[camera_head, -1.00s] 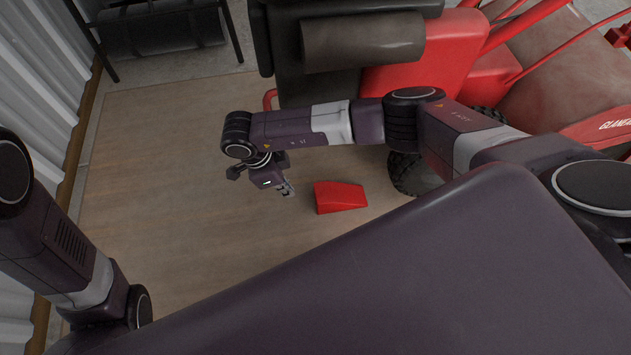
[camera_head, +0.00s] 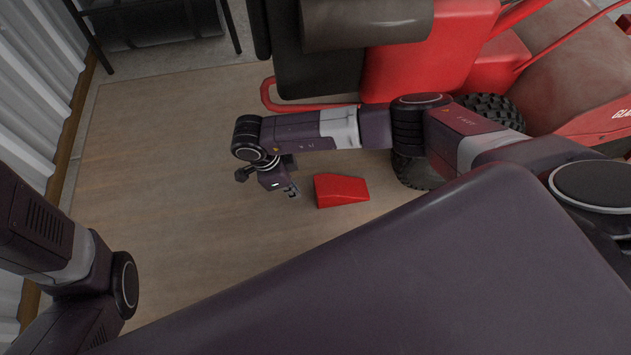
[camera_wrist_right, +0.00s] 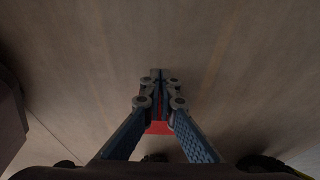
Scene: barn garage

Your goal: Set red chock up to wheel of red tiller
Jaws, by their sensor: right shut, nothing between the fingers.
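The red chock (camera_head: 341,190) is a wedge lying on the wooden floor panel in the head view, left of the near black wheel (camera_head: 413,172) of the red tiller (camera_head: 425,70), with a gap between them. My right gripper (camera_head: 293,190) is shut and empty, just left of the chock, with a small gap in the picture. In the right wrist view my right gripper's fingers (camera_wrist_right: 156,80) are closed together, and a red strip of the chock (camera_wrist_right: 158,128) shows behind them, mostly hidden. My right arm covers part of the wheel. My left arm is at the lower left; its gripper is out of frame.
The wooden panel (camera_head: 180,230) is clear around the chock to the left. A corrugated wall (camera_head: 30,110) runs along the left edge. A black metal rack (camera_head: 160,25) stands at the back left. The tiller's red looped bar (camera_head: 268,95) reaches out near my right forearm.

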